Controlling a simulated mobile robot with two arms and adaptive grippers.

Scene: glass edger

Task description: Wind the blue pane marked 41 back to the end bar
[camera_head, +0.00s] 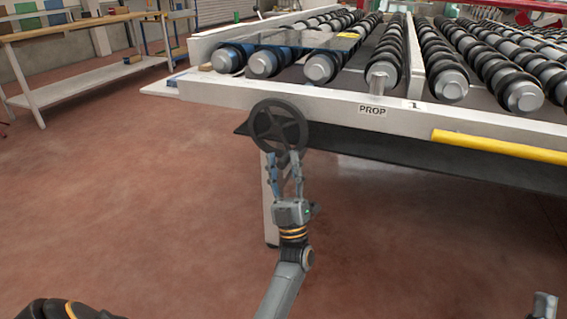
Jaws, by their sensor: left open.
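A dark bluish glass pane (290,39) lies flat across the rollers at the left end of the conveyor. It has a small yellow mark on its right edge, too small to read. A black spoked handwheel (259,124) is on the front of the frame. My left gripper (284,160) points up at the lower rim of the wheel, its open fingers at or just below the rim. I cannot tell whether they touch it. A grey part at the bottom right edge seems to be my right gripper (545,305), mostly cut off. I cannot identify the end bar for sure.
The white conveyor frame (240,92) carries black ringed rollers (448,75), a plate reading PROP (372,111) and a 1. A yellow bar (500,148) runs along its right front. A workbench (85,30) stands at the left. The red floor before the frame is clear.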

